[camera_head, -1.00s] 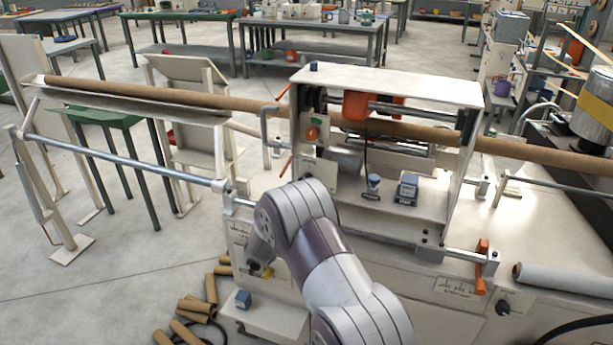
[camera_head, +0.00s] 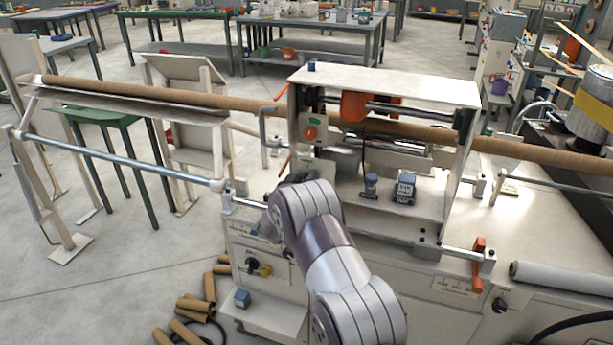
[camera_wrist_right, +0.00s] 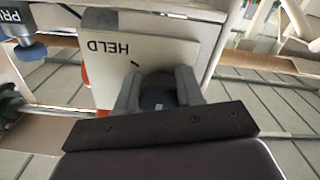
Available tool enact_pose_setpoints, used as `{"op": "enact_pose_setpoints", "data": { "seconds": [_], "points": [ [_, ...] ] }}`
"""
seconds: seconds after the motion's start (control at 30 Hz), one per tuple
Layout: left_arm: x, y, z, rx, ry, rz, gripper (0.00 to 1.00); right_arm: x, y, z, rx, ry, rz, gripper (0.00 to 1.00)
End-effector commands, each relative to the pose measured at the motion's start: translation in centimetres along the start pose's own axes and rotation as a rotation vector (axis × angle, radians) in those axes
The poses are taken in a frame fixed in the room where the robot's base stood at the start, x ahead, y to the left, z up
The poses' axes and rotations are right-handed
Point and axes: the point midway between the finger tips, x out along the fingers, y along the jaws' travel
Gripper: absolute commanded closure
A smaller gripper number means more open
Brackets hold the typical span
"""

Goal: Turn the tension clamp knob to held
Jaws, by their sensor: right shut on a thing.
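The tension clamp knob (camera_wrist_right: 157,99) is a dark, rounded knob on a pale plate (camera_wrist_right: 150,45). The plate carries the word HELD, upside down in the right wrist view, and a short black mark near the knob. My right gripper (camera_wrist_right: 158,88) is shut on the knob, with one grey finger on each side of it. The fingers hide part of the knob, so I cannot tell where it points. In the head view my right arm (camera_head: 325,245) reaches up to the front left of the winder, and its wrist covers the knob. My left gripper is not in view.
A long brown tube (camera_head: 150,93) runs through the winder frame (camera_head: 400,85). A steel rail (camera_head: 110,158) is left of my arm. Two small blue-topped devices, one of them here (camera_head: 404,188), stand on the machine shelf. An orange handle (camera_head: 478,265) is at right.

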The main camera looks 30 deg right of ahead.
Motion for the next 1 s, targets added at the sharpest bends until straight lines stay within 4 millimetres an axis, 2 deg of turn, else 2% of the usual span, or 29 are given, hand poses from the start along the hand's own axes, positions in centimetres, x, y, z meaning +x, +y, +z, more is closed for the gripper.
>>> {"op": "enact_pose_setpoints", "data": {
  "seconds": [0.37,1.0],
  "points": [
    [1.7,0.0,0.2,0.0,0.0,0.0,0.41,0.0,0.0,0.1,0.133,0.004,0.001,0.94],
    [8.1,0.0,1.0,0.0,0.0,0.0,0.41,0.0,0.1,0.3,0.723,0.007,0.0,0.94]
  ]
}}
